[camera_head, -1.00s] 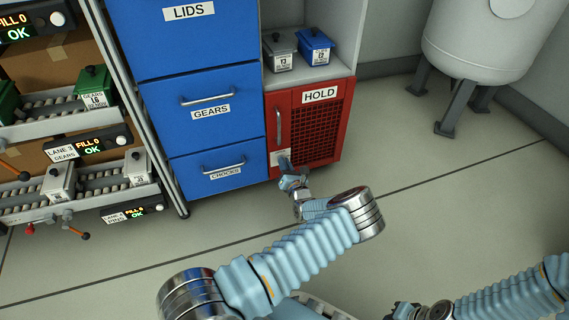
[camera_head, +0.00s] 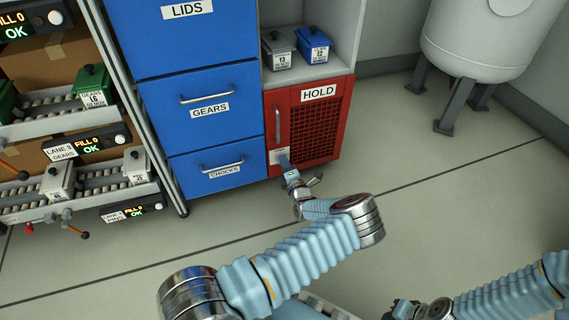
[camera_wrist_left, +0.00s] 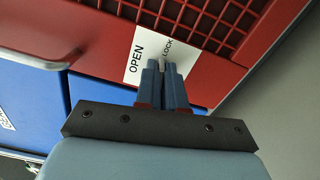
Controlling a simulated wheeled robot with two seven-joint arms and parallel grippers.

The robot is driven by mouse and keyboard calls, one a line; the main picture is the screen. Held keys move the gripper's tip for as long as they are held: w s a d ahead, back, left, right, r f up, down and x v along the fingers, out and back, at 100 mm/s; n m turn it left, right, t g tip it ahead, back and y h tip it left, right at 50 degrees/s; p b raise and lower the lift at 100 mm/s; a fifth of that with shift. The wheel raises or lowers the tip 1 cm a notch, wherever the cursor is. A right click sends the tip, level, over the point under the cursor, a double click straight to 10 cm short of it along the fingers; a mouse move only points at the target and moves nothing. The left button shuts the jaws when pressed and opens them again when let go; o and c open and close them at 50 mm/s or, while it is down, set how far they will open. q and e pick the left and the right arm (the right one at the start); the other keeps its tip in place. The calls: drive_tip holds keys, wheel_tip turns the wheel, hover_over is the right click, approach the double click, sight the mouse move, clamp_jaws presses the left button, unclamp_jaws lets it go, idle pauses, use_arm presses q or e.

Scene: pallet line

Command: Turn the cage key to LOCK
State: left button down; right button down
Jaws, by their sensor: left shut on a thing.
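The red HOLD cage door (camera_head: 335,115) is closed, with a mesh panel and a pale vertical handle. A white label (camera_head: 276,156) sits at its lower left. In the left wrist view the label (camera_wrist_left: 135,55) reads OPEN on the left and LOCK on the right. My left gripper (camera_head: 284,160) reaches up to this label; in the left wrist view its fingers (camera_wrist_left: 163,68) are close together in front of it. They are shut on the cage key, which they mostly hide, so I cannot tell its exact angle.
Blue drawers (camera_head: 205,110) stand left of the cage. A grey bin (camera_head: 279,50) and a blue bin (camera_head: 314,45) sit on the shelf above. Roller lanes (camera_head: 100,185) are at far left, a white tank (camera_head: 480,40) at back right. The floor (camera_head: 440,200) between is clear.

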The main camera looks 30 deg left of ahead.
use_arm(q)
drive_tip(key=shift+w+a+m, duration=0.1)
drive_tip(key=shift+w+m, duration=0.05)
drive_tip(key=shift+m, duration=0.85)
drive_tip(key=shift+r, duration=0.1)
drive_tip(key=c, duration=1.2)
unclamp_jaws()
drive_tip(key=shift+c, duration=0.2)
drive_tip(key=p+v, duration=0.2)
drive_tip(key=v, duration=1.2)
drive_tip(key=shift+a, duration=0.15)
